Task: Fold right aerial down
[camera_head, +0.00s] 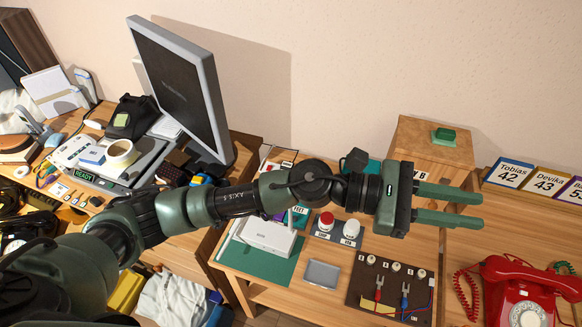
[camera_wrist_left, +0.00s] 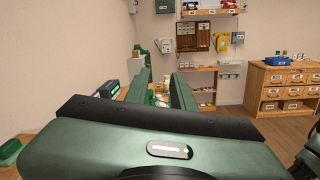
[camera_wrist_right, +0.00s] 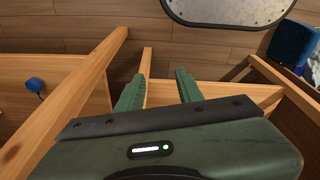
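A small white box (camera_head: 268,237), which looks like a router, lies on a green mat on the wooden desk in the head view. A thin pale strip (camera_head: 229,238) runs along its left side; I cannot tell whether it is an aerial. I cannot make out a right aerial, and my left arm covers the area just behind the box. My left gripper (camera_head: 480,211) is open and empty, held above the desk to the right of the box. Its fingers also show apart in the left wrist view (camera_wrist_left: 162,80). My right gripper (camera_wrist_right: 160,78) is open and empty near wooden beams.
Red and white buttons (camera_head: 326,221), a grey tray (camera_head: 322,274) and a dark cord board (camera_head: 392,287) stand right of the box. A red dial phone (camera_head: 522,290) is at the far right. A monitor (camera_head: 182,85) stands at the back left. Wooden beams (camera_wrist_right: 85,90) lie close to my right gripper.

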